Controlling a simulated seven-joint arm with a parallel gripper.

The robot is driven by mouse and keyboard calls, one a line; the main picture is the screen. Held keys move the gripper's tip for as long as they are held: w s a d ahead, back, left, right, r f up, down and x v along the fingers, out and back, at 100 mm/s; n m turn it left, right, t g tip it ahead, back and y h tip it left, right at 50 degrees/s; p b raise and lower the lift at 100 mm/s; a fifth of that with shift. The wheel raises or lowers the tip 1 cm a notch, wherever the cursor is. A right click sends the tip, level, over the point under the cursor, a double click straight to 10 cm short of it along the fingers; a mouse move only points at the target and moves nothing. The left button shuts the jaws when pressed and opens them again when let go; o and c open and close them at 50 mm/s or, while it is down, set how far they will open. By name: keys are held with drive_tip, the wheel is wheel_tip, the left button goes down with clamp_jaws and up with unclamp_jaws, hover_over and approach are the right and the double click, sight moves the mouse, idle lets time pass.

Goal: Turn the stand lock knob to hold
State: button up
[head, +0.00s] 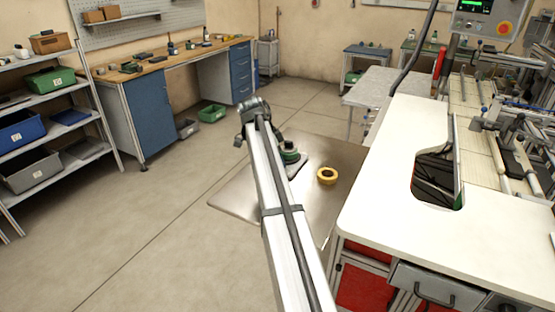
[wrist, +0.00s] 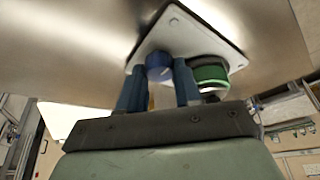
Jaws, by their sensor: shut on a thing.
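In the wrist view the blue round knob (wrist: 158,65) sits on the pale base plate (wrist: 208,27) of the stand. My gripper (wrist: 159,74) has its two blue fingers on either side of the knob and is shut on it. Beside the knob on the same plate is a round green and black part (wrist: 211,75). In the head view the stand's green and black part (head: 290,153) shows on the metal table (head: 235,200). My arm hides the knob and my gripper there.
A yellow ring (head: 327,176) lies on the metal table to the right of the stand. A white worktop (head: 385,200) with a cut-out borders the table on the right.

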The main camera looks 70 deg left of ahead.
drive_tip(key=o, duration=1)
drive_tip(key=shift+o, duration=0.2)
drive_tip(key=v, duration=1.3)
drive_tip(key=shift+s+r, duration=0.2)
drive_tip(key=shift+r, duration=0.1)
